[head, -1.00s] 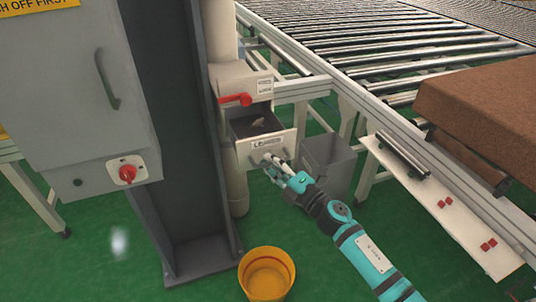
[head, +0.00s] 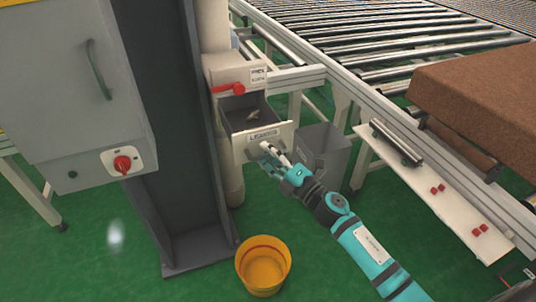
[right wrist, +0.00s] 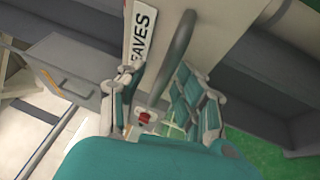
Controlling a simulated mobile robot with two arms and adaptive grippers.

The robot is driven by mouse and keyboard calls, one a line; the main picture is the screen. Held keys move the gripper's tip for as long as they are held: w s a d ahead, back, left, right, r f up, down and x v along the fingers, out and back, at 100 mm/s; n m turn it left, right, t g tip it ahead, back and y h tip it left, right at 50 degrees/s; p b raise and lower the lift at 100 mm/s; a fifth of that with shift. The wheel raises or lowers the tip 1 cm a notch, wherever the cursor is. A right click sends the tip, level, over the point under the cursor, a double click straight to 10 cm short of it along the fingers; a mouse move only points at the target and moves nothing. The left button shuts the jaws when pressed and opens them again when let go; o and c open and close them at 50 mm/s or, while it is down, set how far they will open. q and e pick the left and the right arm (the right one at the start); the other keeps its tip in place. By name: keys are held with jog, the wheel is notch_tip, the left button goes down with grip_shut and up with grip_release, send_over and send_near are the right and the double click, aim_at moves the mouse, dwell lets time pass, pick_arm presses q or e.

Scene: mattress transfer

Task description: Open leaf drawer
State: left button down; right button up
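The leaf drawer (head: 262,135) is a pale-fronted grey box below a white housing with a red lever. It stands partly pulled out, and a small leaf-like piece (head: 254,115) lies inside. My right gripper (head: 264,150) is at the drawer's front, at its handle. In the right wrist view the grey curved handle (right wrist: 178,50) runs between the two fingers of my right gripper (right wrist: 157,88). The fingers stand apart with a gap showing. The label (right wrist: 141,35) on the drawer front reads "EAVES", its start cut off. My left gripper is not in view.
A yellow bucket (head: 263,264) stands on the green floor below the drawer. A grey bin (head: 324,150) is right beside the drawer. A grey cabinet (head: 75,90) and dark column are at left. A roller conveyor (head: 380,45) with a brown mattress (head: 480,105) is at right.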

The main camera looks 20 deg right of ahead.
jog(key=v, duration=1.2)
jog(key=d+f+m+g+h, duration=0.1)
jog(key=d+f+m+h, duration=0.2)
jog(key=f, duration=0.6)
jog(key=d+f+m+g+h, duration=0.1)
jog(key=f+m+h, duration=0.2)
jog(key=f+m, duration=0.5)
jog(key=s+f+m+g+h, duration=0.15)
jog(key=s+f, duration=0.35)
jog(key=f, duration=0.5)
jog(key=s+f+m+g, duration=0.2)
jog(key=s+f+g, duration=0.15)
jog(key=f, duration=0.55)
jog(key=s+a+f+m+g, duration=0.1)
jog(key=s+f+m+g, duration=0.1)
jog(key=s+f, duration=0.4)
jog(key=s+a+f+m+g, duration=0.2)
jog(key=s+f+g, duration=0.2)
jog(key=s, duration=1.2)
jog(key=s+a+f+m+g, duration=0.2)
jog(key=s+f+m+g, duration=0.1)
jog(key=s+f, duration=0.7)
jog(key=shift+s+a+g+h, duration=0.15)
jog(key=shift+s+g+h, duration=0.3)
jog(key=shift+g, duration=0.15)
jog(key=shift+f, duration=0.1)
